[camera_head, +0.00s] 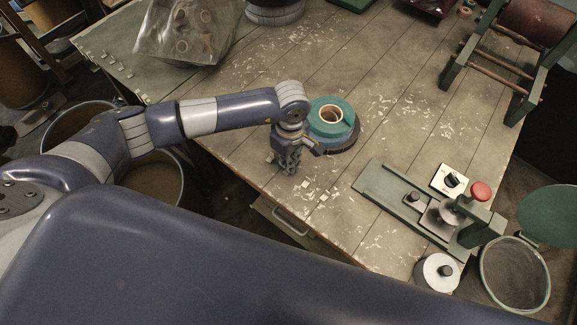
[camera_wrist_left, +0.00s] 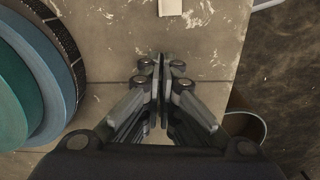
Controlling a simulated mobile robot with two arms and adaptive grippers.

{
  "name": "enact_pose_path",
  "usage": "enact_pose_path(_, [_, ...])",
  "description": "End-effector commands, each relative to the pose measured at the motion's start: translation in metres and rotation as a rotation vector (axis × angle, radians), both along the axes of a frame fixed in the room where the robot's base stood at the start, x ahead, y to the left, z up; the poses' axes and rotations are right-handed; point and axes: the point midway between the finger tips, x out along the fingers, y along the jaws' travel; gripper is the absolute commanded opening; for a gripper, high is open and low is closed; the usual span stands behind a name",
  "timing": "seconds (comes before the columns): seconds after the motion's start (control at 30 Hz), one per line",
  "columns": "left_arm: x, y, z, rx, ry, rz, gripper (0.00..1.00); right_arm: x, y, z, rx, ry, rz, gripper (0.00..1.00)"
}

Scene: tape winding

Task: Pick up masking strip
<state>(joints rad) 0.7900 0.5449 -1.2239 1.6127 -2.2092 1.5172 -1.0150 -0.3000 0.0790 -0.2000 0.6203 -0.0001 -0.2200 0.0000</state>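Small pale strip pieces lie on the worn table near its front edge; one (camera_head: 307,184) is just right of my left gripper (camera_head: 291,168) in the head view, and another (camera_head: 323,197) lies a little further right. In the left wrist view a pale strip (camera_wrist_left: 170,7) lies flat at the top edge, partly cut off, beyond the fingertips. My left gripper (camera_wrist_left: 161,58) points down near the table edge. Its fingers are together, and I see nothing between them. My right gripper is not in view.
Teal tape rolls (camera_head: 328,122) are stacked beside my left gripper, also at the left of the wrist view (camera_wrist_left: 45,70). A green press with a red knob (camera_head: 480,191) stands at the right. A plastic bag (camera_head: 186,30) lies at the back left. The table's middle is clear.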

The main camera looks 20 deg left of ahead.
Motion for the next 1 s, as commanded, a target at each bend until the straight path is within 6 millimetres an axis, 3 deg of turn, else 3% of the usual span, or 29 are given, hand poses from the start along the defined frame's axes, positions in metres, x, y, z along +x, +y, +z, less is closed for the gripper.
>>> enact_pose_path(0.27, [0.001,0.000,0.007,-0.002,-0.004,-0.001,0.00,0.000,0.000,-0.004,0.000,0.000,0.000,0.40])
enact_pose_path(0.47, [0.002,0.000,0.033,-0.001,-0.008,-0.001,0.00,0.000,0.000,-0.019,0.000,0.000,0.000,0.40])
enact_pose_path(1.0, [-0.122,-0.013,0.044,-0.001,0.000,-0.004,0.00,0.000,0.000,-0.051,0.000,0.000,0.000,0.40])
